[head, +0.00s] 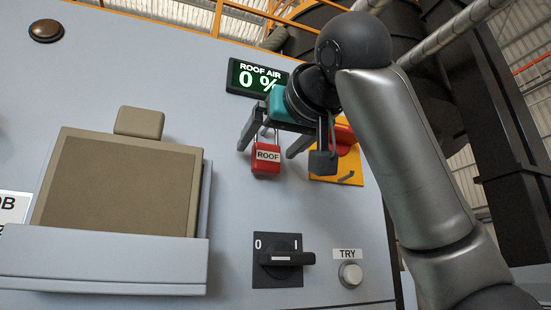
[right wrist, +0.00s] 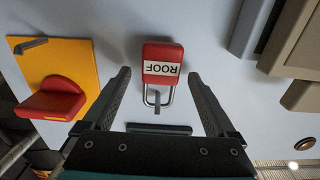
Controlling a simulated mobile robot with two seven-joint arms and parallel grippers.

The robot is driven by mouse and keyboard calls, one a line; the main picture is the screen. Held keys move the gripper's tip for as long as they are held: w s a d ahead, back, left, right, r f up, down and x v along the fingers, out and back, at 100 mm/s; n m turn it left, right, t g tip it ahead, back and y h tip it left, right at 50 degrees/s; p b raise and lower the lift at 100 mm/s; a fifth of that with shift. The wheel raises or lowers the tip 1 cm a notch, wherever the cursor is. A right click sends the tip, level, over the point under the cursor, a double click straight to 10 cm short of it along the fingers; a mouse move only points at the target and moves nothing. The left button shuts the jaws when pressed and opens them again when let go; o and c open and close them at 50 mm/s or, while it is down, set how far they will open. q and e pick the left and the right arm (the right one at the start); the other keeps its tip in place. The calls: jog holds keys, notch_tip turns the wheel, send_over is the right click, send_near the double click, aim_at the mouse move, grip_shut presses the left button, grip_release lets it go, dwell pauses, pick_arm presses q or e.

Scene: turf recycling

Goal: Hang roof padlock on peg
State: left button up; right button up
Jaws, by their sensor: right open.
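The red roof padlock (head: 266,160) with its white ROOF label hangs upright on the grey panel, just below the ROOF AIR display. In the right wrist view the padlock (right wrist: 163,62) appears upside down. Its metal shackle loops around a short grey peg (right wrist: 157,101). My right gripper (head: 269,148) is open, with one finger on each side of the padlock. In the right wrist view the open fingers (right wrist: 158,77) show gaps to the shackle on both sides. My left gripper is not in view.
A yellow plate (head: 354,187) with a red handle (right wrist: 52,101) is right of the padlock, partly behind my arm. The ROOF AIR display (head: 258,77) reads 0 %. Below are a black rotary switch (head: 278,259) and a TRY button (head: 350,273). A brown-faced box (head: 115,185) juts out left.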

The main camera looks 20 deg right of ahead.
jog(key=s+d+b, duration=0.1)
jog(key=s+b, duration=0.4)
jog(key=s, duration=0.9)
jog(key=shift+w, duration=0.1)
